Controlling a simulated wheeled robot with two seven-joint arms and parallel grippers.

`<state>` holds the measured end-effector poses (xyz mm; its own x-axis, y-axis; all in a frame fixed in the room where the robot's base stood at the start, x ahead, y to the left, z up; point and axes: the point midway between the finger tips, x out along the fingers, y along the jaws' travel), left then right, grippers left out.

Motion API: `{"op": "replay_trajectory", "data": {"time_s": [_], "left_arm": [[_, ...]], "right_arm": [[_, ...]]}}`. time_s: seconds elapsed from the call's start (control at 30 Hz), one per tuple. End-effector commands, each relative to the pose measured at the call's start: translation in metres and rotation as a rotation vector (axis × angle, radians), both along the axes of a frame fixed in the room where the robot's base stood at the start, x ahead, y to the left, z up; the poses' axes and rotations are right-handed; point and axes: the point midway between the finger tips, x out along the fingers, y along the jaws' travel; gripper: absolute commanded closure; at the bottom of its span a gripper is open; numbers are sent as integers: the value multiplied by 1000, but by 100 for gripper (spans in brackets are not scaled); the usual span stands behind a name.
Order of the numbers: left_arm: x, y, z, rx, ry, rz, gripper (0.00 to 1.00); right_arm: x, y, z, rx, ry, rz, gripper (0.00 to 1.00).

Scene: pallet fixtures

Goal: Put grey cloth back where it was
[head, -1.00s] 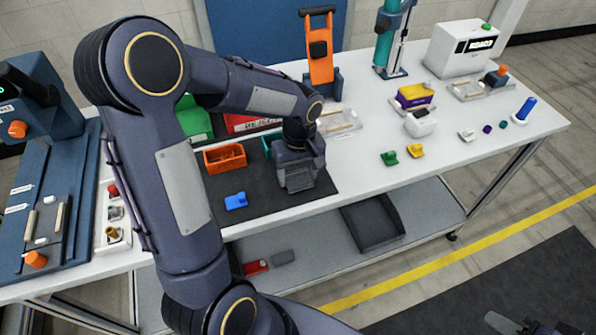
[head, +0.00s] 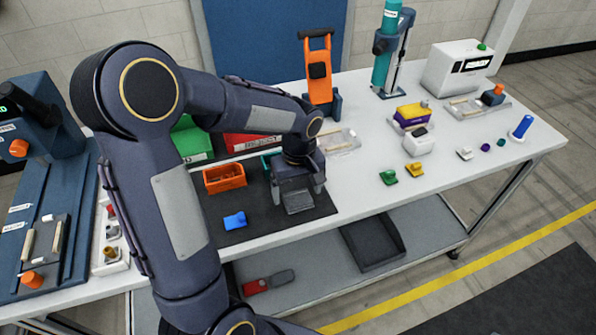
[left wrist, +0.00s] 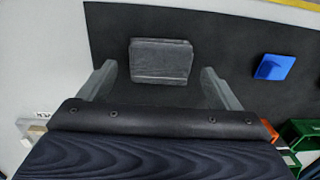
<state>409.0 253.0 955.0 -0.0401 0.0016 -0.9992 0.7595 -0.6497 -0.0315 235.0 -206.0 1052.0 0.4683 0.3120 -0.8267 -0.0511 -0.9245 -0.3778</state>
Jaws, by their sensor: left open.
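The grey cloth (head: 299,202) is a small folded rectangle lying flat on the dark mat (head: 248,231), near the front edge of the table. In the left wrist view the cloth (left wrist: 161,61) lies between and just beyond my two fingertips, with a gap on each side. My left gripper (head: 298,190) is open above the cloth and holds nothing; it also shows in the left wrist view (left wrist: 158,76). My right gripper is not in view.
A blue block (head: 235,220) lies on the mat left of the cloth, with an orange bin (head: 224,179) behind it. Green (head: 388,177) and yellow (head: 414,170) pieces lie to the right. A dark tray (head: 372,243) sits on the lower shelf.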

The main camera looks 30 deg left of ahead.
Motion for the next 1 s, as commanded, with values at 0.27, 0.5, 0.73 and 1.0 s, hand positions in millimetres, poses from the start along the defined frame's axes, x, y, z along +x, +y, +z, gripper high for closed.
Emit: {"op": "replay_trajectory", "data": {"time_s": [0.27,0.5,0.73,1.0], "left_arm": [[3,-1,61,-2,-7,0,15],[4,0,98,-1,-4,-1,15],[-16,0,116,-39,-45,-64,15],[-114,-16,122,-171,-337,-412,15]], "right_arm": [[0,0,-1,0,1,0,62],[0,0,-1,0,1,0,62],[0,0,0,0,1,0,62],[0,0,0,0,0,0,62]]}}
